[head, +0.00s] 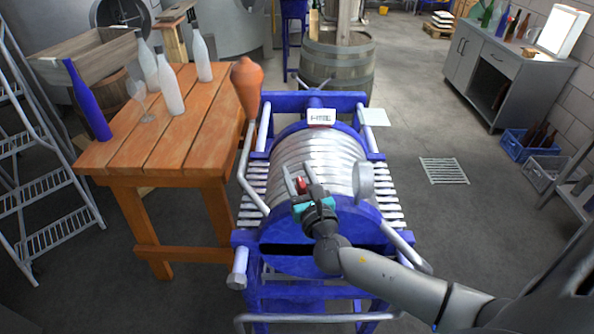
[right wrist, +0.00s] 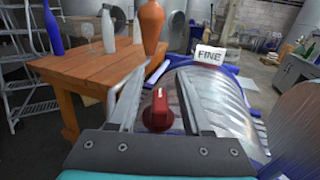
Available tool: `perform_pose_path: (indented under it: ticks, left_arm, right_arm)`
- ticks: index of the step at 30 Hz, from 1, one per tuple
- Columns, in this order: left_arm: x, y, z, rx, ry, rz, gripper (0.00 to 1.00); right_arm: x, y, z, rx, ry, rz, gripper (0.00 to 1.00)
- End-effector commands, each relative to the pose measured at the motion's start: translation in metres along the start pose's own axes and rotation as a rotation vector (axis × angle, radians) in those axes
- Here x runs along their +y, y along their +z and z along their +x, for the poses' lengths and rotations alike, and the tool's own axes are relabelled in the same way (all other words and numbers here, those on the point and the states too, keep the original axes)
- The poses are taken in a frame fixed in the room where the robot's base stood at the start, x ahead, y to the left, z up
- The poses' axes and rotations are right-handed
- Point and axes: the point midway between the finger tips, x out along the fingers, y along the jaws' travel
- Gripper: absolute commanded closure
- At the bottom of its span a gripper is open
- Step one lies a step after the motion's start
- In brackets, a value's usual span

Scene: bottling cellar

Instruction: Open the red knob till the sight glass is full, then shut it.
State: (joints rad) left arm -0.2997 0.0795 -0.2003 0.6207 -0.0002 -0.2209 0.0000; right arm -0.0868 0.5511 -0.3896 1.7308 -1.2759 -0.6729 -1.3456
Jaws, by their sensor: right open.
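The red knob (head: 302,185) shows on the drum of the blue-framed machine (head: 316,158), between the fingers of my right gripper (head: 300,174). In the right wrist view the red knob (right wrist: 159,110) has a pale mark on top. The fingers of my right gripper (right wrist: 158,80) stand open on either side of it, with gaps visible. I cannot tell how far the fingertips reach past the knob. I cannot make out a sight glass or its level in either view. My left gripper is not in view.
A white card reading "FINE" (right wrist: 209,56) stands on the machine. A wooden table (head: 185,135) at the left holds bottles, a glass and an orange-brown vessel (head: 247,85) at its right edge. A barrel (head: 338,68) stands behind.

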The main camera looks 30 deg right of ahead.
Motion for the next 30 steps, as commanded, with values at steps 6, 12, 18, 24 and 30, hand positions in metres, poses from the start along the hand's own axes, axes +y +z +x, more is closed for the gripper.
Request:
perform_pose_path:
  ticks: [6,12,18,24,30]
  left_arm:
    - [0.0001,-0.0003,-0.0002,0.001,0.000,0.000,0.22]
    - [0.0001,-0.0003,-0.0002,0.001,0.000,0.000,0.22]
    - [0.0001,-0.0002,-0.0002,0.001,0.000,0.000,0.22]
    - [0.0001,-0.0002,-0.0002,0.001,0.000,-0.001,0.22]
    - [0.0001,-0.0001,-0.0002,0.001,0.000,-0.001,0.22]
  right_arm:
    - [0.0002,-0.0001,0.0046,0.001,0.000,0.001,0.51]
    - [0.0001,-0.0001,0.0045,0.000,0.000,0.000,0.55]
    - [0.0000,0.0000,0.0044,0.000,0.000,0.000,0.77]
    - [0.0000,0.0000,0.0043,0.000,0.000,0.000,1.00]
    - [0.0000,0.0001,0.0043,0.000,0.000,-0.001,1.00]
